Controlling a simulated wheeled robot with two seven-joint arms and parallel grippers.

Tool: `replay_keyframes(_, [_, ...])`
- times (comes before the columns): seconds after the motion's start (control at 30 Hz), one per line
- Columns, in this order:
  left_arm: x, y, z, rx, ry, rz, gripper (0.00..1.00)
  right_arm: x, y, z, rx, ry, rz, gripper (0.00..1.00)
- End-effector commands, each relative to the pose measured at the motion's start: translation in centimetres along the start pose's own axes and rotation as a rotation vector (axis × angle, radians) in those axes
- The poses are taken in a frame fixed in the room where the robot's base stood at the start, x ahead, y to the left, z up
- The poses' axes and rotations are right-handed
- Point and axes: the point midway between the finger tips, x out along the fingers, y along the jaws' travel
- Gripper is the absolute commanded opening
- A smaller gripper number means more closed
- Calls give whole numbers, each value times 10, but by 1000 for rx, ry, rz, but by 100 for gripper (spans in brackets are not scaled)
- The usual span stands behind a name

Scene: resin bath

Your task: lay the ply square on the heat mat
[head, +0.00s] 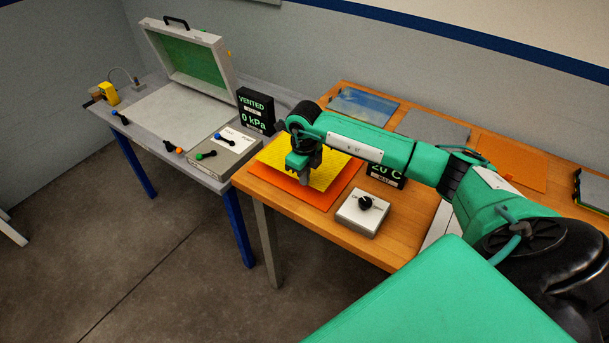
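The yellow ply square (330,172) is over the orange heat mat (297,192) on the wooden table; orange shows along its front and right edges. Whether the ply lies fully flat on the mat or is slightly raised is hard to tell. My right gripper (305,175) points down at the ply's middle, its fingers at or just above the surface. The fingers are small and dark, and I cannot see whether they are open or shut on the ply. My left gripper is not in view.
A knob box (362,212) and a black temperature display (386,174) stand right of the mat. Blue (362,106), grey (432,128) and orange (511,161) sheets lie along the back. A grey table (180,113) with an open-lidded box and a valve panel (222,152) adjoins left.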

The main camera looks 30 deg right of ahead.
Motion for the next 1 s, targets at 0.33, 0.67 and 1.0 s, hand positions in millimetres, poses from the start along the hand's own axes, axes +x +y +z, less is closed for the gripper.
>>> replay_keyframes(0.33, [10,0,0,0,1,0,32,12,0,0,0,0,0,0])
replay_keyframes(0.67, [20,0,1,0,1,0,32,23,0,0,0,0,0,0])
replay_keyframes(1.0, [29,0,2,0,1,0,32,35,0,0,0,0,0,0])
